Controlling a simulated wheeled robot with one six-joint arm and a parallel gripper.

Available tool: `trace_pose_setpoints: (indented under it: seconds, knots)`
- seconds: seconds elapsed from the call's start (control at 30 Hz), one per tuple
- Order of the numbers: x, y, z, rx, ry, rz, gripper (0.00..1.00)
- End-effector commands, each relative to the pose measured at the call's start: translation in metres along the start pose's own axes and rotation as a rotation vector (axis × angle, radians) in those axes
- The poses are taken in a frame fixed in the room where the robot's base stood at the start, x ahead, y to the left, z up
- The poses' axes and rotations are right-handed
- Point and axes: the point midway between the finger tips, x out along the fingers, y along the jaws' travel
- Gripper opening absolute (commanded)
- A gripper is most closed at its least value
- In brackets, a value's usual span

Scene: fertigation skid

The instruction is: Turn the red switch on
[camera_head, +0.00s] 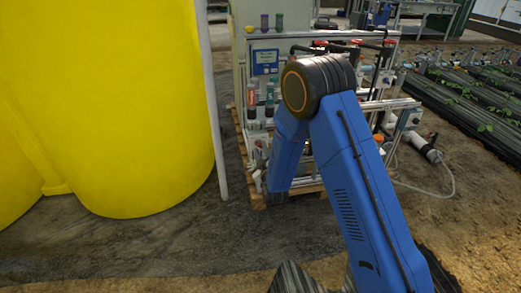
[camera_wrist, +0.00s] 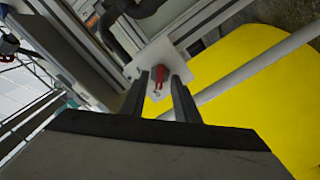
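The red switch (camera_wrist: 159,74) shows in the wrist view as a small red handle on a pale square plate (camera_wrist: 179,62). The plate is fixed to the grey metal frame. My gripper (camera_wrist: 168,78) points at it with two dark fingers set apart, one on each side of the red handle in the picture. I cannot tell whether the fingertips reach the handle or stop short of it. In the head view my blue arm hides the gripper and the switch.
Yellow tanks (camera_head: 110,90) stand at the left, with a pale upright pole (camera_head: 211,100) beside them. The skid (camera_head: 262,62) with its pipes and bottles stands behind my arm. Metal rails (camera_wrist: 215,22) run close to the plate. Bare floor (camera_head: 130,250) lies in front.

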Motion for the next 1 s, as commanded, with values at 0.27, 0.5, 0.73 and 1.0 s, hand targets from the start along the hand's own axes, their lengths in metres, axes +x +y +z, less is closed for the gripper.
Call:
trace_pose_setpoints:
  seconds: [0.27, 0.5, 0.73, 1.0]
  knots:
    - [0.0114, 0.0001, 0.0003, 0.0, 0.0, 0.0, 0.28]
    - [0.0111, 0.0001, 0.0003, -0.001, 0.0, 0.0, 0.16]
    - [0.011, -0.0001, 0.0002, 0.0, 0.0, -0.001, 0.0]
    - [0.0108, -0.0002, 0.0002, 0.045, 0.0, -0.001, 0.0]
